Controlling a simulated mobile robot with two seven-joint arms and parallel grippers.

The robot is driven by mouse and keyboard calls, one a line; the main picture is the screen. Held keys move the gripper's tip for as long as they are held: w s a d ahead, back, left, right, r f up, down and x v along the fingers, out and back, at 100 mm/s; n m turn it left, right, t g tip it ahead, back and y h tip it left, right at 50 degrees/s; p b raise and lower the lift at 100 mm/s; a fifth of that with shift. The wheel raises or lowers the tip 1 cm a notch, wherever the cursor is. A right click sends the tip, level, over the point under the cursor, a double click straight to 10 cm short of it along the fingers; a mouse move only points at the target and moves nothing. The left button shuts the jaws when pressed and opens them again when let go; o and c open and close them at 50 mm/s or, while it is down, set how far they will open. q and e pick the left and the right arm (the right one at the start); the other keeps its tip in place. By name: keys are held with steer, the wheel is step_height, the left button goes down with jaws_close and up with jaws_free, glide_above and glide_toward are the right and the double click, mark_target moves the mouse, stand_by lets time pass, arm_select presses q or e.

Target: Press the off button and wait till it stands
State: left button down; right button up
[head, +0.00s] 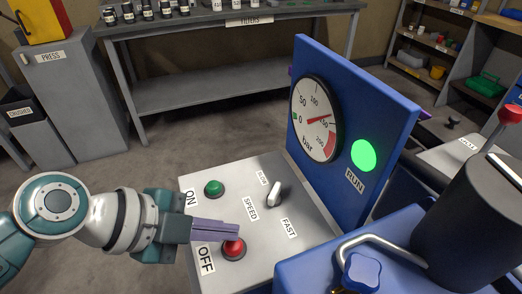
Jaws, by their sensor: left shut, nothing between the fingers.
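The red OFF button (233,248) sits on the grey control panel (300,215), beside the label OFF. My left gripper (236,232) comes in from the left, shut and empty, with its fingertips over the far edge of the red button in the picture. I cannot tell whether they touch it. The green ON button (214,187) is farther back on the panel. A round pressure gauge (316,118) on the blue upright plate has its red needle between 100 and 200. The green RUN lamp (364,155) is lit. My right gripper is not in view.
A speed switch (274,194) stands right of the ON button. A blue knob (362,270) with a bent grey handle and a dark cylinder (470,225) are at the right. A grey filter table (220,60) stands behind; open floor lies between.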

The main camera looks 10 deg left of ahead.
mark_target(225, 245)
arm_select(q)
steer(key=shift+f, duration=0.1)
stand_by(0.7)
steer(key=shift+f+b, duration=0.35)
steer(key=shift+b, duration=0.25)
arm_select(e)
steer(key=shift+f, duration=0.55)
arm_select(q)
steer(key=shift+f, duration=0.2)
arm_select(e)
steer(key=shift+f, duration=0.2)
arm_select(q)
steer(key=shift+s+f+b, duration=0.15)
steer(key=shift+f+b, duration=0.3)
steer(key=shift+b, duration=0.2)
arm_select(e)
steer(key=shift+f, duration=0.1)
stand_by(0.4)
arm_select(q)
steer(key=shift+w+r+p, duration=0.25)
steer(key=shift+r+p, duration=0.5)
steer(key=shift+r, duration=0.35)
arm_select(e)
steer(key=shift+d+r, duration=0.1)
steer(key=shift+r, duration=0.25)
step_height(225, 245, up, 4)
steer(key=p, duration=0.4)
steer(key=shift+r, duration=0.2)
arm_select(q)
step_height(225, 245, up, 5)
